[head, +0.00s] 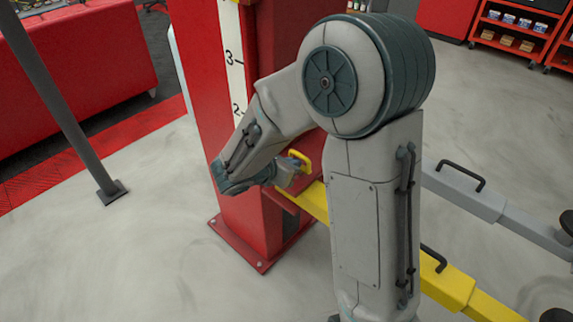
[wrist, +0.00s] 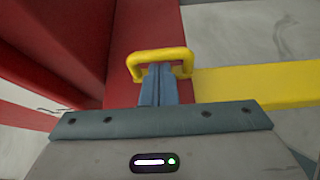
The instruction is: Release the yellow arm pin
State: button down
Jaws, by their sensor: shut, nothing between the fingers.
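The yellow arm pin shows as a yellow loop handle (head: 300,157) beside the red column in the head view. In the wrist view the handle (wrist: 160,54) is just beyond the fingertips. My gripper (wrist: 158,70) is shut and empty, its fingers held together. The tips appear between the two legs of the loop, close under its crossbar; I cannot tell whether they touch it. In the head view my gripper (head: 286,174) is right beside the handle, partly hidden by my wrist. The yellow arm (head: 313,201) runs right from the column; its middle is hidden behind my arm.
The red column (head: 233,205) with a number scale stands on a bolted red base plate (head: 262,262). A grey arm (head: 462,187) with a black handle extends to the right. A grey post (head: 68,105) stands at left. Floor at the lower left is clear.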

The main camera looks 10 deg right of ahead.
aim_at(292, 154)
jog(key=shift+r+p, duration=1.15)
jog(key=shift+r, duration=0.5)
jog(key=shift+f, duration=0.1)
jog(key=shift+a, duration=0.1)
jog(key=shift+s+a+r, duration=0.15)
jog(key=shift+a+r, duration=0.05)
jog(key=shift+r, duration=0.1)
jog(key=p+v, duration=0.3)
jog(key=v, duration=0.6)
jog(key=shift+p, duration=0.4)
jog(key=shift+s+a+f, duration=0.1)
jog(key=shift+s+a, duration=0.05)
jog(key=shift+a, duration=0.05)
jog(key=shift+d, duration=0.1)
